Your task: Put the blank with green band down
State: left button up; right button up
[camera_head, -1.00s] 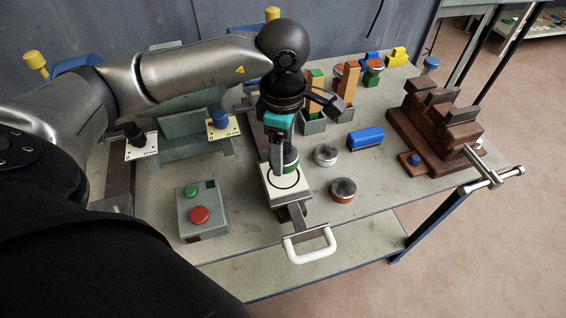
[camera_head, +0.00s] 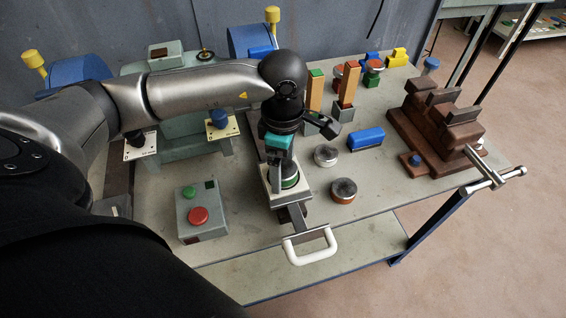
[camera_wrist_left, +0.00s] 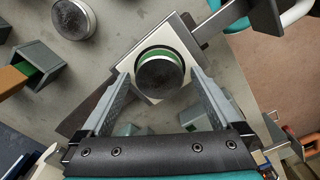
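The blank with green band (camera_head: 291,182) is a short dark-topped cylinder. It stands upright on the white square plate (camera_head: 271,201), inside the plate's ring mark. In the left wrist view the blank (camera_wrist_left: 159,75) sits between the two fingers of my left gripper (camera_wrist_left: 160,74), with a narrow gap showing at each side. The gripper is open around it. In the head view my left gripper (camera_head: 281,180) is low over the plate and hides part of the blank. My right gripper does not show.
A blank with an orange band (camera_head: 343,190) and a grey-topped blank (camera_head: 326,155) stand to the right. A button box (camera_head: 201,212) is at the left, a wooden fixture (camera_head: 435,125) at the right. A white handle (camera_head: 309,246) juts out in front.

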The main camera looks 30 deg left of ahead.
aim_at(283, 168)
pick_arm(q)
jog(key=shift+r, duration=0.2)
notch_tip(283, 168, up, 12)
jog(key=p, duration=0.1)
dwell(0.4)
jog(key=shift+s, duration=0.1)
